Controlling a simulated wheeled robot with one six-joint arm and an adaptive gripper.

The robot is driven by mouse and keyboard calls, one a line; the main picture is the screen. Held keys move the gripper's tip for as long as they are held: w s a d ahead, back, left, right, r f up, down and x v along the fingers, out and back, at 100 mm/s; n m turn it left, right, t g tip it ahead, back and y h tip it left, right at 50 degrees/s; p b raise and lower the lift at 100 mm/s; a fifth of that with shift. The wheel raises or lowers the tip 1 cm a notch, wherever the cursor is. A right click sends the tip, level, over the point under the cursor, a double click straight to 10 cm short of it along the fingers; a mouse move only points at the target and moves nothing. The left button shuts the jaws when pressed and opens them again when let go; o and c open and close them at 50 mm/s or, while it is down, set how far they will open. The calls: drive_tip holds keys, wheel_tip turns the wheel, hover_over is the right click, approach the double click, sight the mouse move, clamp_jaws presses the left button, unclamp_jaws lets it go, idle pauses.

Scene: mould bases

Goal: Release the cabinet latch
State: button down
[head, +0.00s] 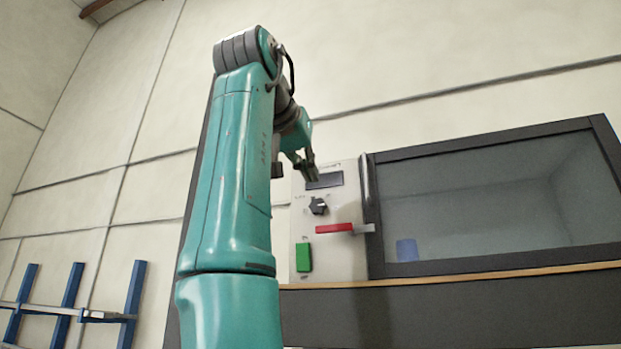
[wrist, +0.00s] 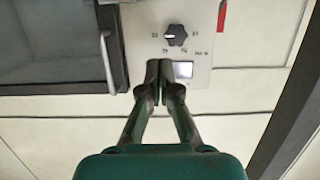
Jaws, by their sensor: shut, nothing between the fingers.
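The cabinet (head: 480,267) has a dark-framed glass door and a pale control panel (head: 345,262) on its left. The latch looks to be the red lever (head: 334,228), lying level on the panel with a grey bar (head: 363,229) reaching right to the door frame. In the wrist view only a piece of the red lever (wrist: 221,16) shows at the top edge. My gripper (head: 310,172) is shut and empty, in front of the panel's upper part near the display, above the lever and apart from it. In the wrist view its fingertips (wrist: 165,70) are together beside the display.
The panel carries a dark display (head: 324,181), a black knob (head: 318,206) and a green button (head: 303,258). A vertical door handle (head: 367,185) stands right of the panel. A blue object (head: 406,250) is behind the glass. A blue rack (head: 70,300) stands lower left.

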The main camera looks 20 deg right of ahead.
sight(346, 230)
drive_tip(key=x, duration=0.4)
drive_tip(key=f+x, duration=0.1)
drive_tip(key=x, duration=0.3)
drive_tip(key=shift+a+f, duration=0.15)
drive_tip(key=shift+f, duration=1.3)
drive_tip(key=shift+f, duration=0.1)
